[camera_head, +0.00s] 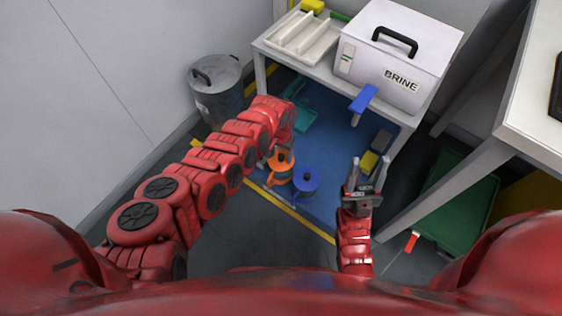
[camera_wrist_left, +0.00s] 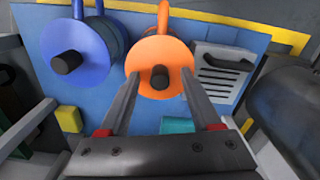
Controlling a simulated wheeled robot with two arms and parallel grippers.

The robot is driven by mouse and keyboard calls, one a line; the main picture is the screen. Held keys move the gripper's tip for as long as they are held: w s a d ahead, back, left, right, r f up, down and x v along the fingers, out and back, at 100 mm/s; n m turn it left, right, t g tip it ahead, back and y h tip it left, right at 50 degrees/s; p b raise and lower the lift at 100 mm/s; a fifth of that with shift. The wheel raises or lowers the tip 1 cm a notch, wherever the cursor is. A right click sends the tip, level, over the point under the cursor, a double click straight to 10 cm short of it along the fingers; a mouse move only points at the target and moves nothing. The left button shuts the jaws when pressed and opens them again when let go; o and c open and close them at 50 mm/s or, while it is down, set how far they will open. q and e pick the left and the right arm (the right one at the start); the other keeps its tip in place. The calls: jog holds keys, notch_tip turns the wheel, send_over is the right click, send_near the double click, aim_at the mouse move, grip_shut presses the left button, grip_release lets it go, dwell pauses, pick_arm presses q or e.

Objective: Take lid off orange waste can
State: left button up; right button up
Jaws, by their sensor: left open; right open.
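The orange waste can (camera_head: 280,168) stands on the blue mat, with its lid on. In the left wrist view the round orange lid (camera_wrist_left: 160,55) shows from above, with a dark knob (camera_wrist_left: 160,77) at its middle. My left gripper (camera_wrist_left: 158,85) is open, its two fingers pointing at the can on either side of the knob in that picture; I cannot tell whether they touch the lid. In the head view my left gripper is mostly hidden behind my own arm beside the can. My right gripper (camera_head: 366,172) is open and empty, to the right of the cans.
A blue can (camera_head: 306,181) with a dark knob stands close beside the orange can. A white table (camera_head: 258,48) carries a BRINE box (camera_head: 393,55) and a divided tray (camera_head: 303,37). A grey lidded bin (camera_head: 217,88) stands at the left. A green tray (camera_head: 455,200) lies at the right.

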pick_arm(q)
jog(key=shift+r, duration=0.1)
grip_shut()
jog(key=shift+r, duration=0.1)
